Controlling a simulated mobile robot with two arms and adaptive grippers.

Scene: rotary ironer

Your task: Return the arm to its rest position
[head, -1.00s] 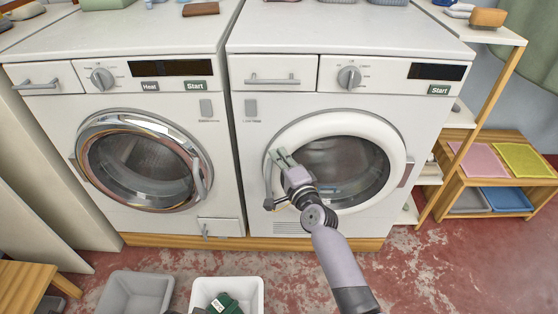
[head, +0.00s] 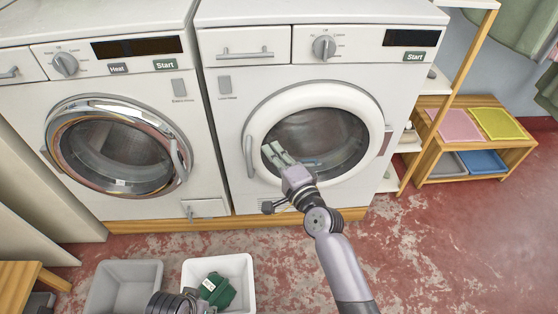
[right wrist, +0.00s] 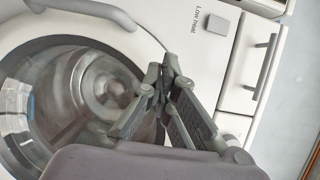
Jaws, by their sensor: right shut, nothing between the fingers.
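My right gripper (head: 272,152) is shut and empty. In the head view it overlaps the lower left of the right machine's round door (head: 375,110), which appears shut; its grey handle (head: 249,157) is left of the fingers. In the right wrist view the shut fingers (right wrist: 168,68) appear in front of the machine, with the door glass (right wrist: 65,90) and handle (right wrist: 85,10) to their left. Whether they touch the machine I cannot tell. A dark part of mine shows at the bottom edge of the head view; my left gripper cannot be made out.
The left machine (head: 200,140) has its chrome-rimmed door shut. A grey bin (head: 120,268) and a white bin (head: 245,262) holding green cloth (head: 217,290) stand on the floor. A wooden shelf (head: 515,160) stands at right. The red floor (head: 450,250) at lower right is clear.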

